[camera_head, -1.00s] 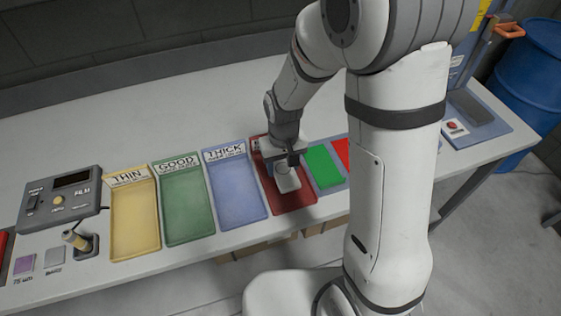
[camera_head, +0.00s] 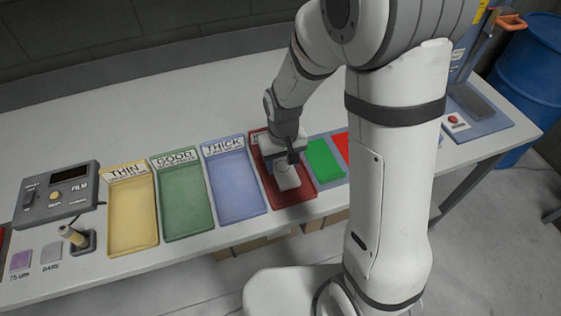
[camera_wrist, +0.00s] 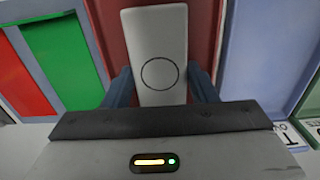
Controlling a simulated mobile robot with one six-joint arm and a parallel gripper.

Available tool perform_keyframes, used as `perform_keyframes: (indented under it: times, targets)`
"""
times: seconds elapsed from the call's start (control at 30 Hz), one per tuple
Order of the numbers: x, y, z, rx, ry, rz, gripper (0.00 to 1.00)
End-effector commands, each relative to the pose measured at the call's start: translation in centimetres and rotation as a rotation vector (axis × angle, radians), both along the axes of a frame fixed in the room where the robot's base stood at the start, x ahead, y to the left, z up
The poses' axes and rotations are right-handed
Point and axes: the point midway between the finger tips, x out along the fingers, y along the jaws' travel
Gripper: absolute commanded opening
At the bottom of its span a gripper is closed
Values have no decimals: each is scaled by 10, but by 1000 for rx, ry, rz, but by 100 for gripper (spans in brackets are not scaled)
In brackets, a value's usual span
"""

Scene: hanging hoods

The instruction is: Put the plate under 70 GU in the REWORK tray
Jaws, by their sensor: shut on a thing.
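My gripper (camera_head: 284,162) is shut on a pale grey-white plate (camera_head: 288,180) over the red tray (camera_head: 300,198). In the wrist view the plate (camera_wrist: 160,25) has a dark circle on its face and sits between my two blue fingers (camera_wrist: 161,90). The red tray (camera_wrist: 112,30) shows behind and on both sides of the plate. I cannot tell whether the plate touches the tray floor. My gripper hides most of the red tray's label, so its word is not readable.
Left of the red tray lie the blue THICK tray (camera_head: 237,190), green GOOD tray (camera_head: 185,205) and yellow THIN tray (camera_head: 132,215). A grey film gauge (camera_head: 58,195) stands at far left. Green (camera_head: 322,160) and red panels lie close on the right. The table behind is clear.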

Motion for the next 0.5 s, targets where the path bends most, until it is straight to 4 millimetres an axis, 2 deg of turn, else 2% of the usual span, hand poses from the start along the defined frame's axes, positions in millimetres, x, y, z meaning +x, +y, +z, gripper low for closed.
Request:
perform_keyframes:
  times: [0.5]
  targets:
    - [0,1,-11,0,0,1,25]
